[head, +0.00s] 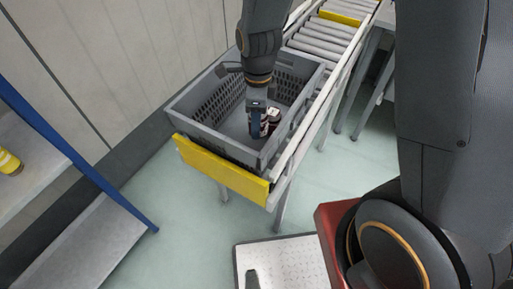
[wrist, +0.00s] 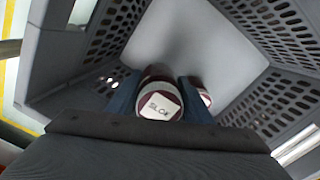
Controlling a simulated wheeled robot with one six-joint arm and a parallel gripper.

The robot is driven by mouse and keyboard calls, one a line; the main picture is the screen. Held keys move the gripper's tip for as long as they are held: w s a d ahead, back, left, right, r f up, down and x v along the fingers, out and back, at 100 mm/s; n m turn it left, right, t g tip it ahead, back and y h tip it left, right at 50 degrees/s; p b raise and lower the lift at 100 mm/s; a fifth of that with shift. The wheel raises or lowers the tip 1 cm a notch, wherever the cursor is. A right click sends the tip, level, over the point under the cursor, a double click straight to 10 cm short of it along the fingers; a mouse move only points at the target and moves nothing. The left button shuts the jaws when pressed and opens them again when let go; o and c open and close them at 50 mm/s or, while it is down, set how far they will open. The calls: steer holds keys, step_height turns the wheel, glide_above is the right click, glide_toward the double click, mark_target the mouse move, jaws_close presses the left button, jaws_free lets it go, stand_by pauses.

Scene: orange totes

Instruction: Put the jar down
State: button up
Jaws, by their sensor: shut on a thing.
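The jar (wrist: 160,103) has a dark red body and a white lid label with dark lettering. In the wrist view it sits between the two blue fingers of my gripper (wrist: 158,98), which is shut on it. In the head view my gripper (head: 258,122) reaches down into a grey crate (head: 187,117), and the jar (head: 264,128) is partly hidden by a finger. A second similar jar (head: 273,116) stands just beside it, and it also shows in the wrist view (wrist: 204,97). I cannot tell whether the held jar touches the crate floor.
The crate has perforated walls and stands at the end of a roller conveyor (head: 327,38) with a yellow end plate (head: 222,170). The crate floor ahead of the jars is bare. A shelf with a yellow item (head: 9,162) and blue post (head: 75,157) is at left.

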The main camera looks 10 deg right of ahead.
steer(key=shift+f+p, duration=0.6)
steer(key=shift+f, duration=4.35)
steer(key=o, duration=1.3)
steer(key=shift+f, duration=0.1)
step_height(320, 180, up, 12)
steer(key=shift+d+r+b, duration=0.1)
steer(key=shift+d+b, duration=0.05)
steer(key=shift+b, duration=0.6)
steer(key=shift+r, duration=0.1)
